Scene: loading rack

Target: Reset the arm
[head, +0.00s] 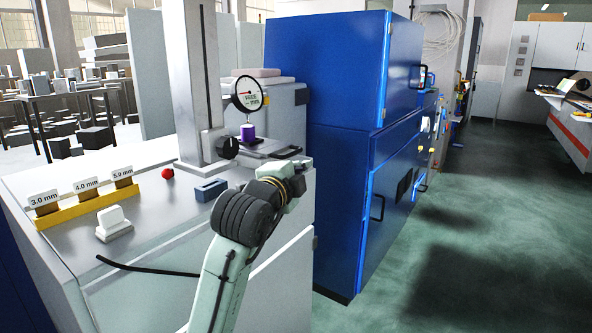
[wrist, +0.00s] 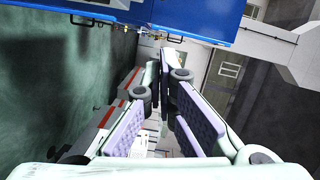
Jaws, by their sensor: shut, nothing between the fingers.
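My arm (head: 239,222) rises from the bottom of the head view, over the right side of the grey bench, and bends at its dark ringed joint. In the wrist view my gripper (wrist: 160,72) has its two padded fingers drawn together at the tips, with nothing between them. In the head view the fingers are hard to make out at the far end of the arm. The wrist view looks out past the fingers at the floor and a blue cabinet, with no bench item near the tips.
A dial gauge (head: 249,94) on a column stands over a purple cylinder (head: 248,132). The bench also holds a red ball (head: 168,173), a blue block (head: 210,190), a yellow labelled rack (head: 88,204) and a white block (head: 114,222). A tall blue cabinet (head: 340,140) stands right; green floor lies beyond.

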